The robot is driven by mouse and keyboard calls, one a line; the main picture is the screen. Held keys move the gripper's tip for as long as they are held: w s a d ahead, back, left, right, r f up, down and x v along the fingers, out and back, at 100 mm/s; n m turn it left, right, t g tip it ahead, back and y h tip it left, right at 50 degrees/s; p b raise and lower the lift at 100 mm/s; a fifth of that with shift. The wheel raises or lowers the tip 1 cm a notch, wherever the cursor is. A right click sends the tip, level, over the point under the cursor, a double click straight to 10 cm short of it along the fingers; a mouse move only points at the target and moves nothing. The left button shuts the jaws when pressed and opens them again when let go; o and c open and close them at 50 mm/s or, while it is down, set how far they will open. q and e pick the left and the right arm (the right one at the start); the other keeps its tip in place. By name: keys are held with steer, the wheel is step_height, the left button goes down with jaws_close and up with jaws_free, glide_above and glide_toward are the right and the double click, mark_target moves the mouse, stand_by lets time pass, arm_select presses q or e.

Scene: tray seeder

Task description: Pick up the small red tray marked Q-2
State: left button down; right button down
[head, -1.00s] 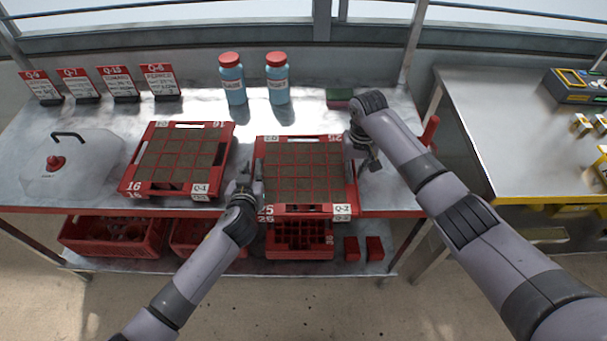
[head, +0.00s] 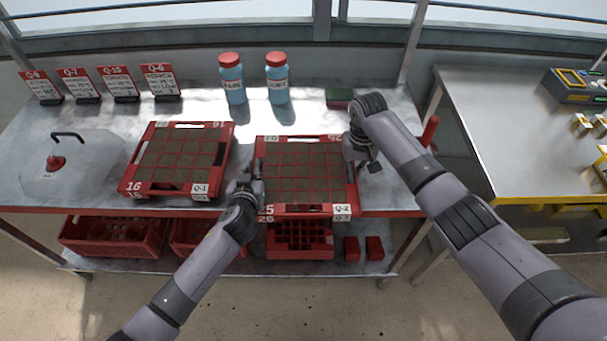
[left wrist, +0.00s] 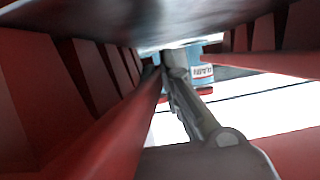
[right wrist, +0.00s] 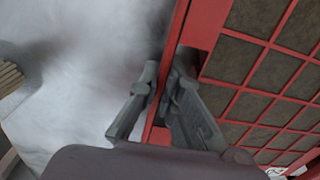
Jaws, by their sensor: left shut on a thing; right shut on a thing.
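The red tray marked Q-2 (head: 342,210) lies on the metal table, its grid cells filled with brown soil. My left gripper (head: 257,184) is shut on the tray's left side; in the left wrist view the finger (left wrist: 190,100) lies close against red walls. My right gripper (head: 354,150) is shut on the tray's right side. In the right wrist view its fingers (right wrist: 160,100) straddle the red rim (right wrist: 178,55), one inside and one outside. I cannot tell whether the tray is clear of the table.
A similar tray marked Q-1 (head: 127,186) lies to the left, close by. Two blue bottles (head: 232,85) (head: 278,85) and a green-and-red block (head: 339,98) stand behind. Red crates (head: 110,238) sit on the lower shelf.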

arm_select(q)
steer(key=shift+r, duration=0.2)
arm_select(e)
steer(key=shift+w+r, duration=0.1)
steer(key=shift+r, duration=0.15)
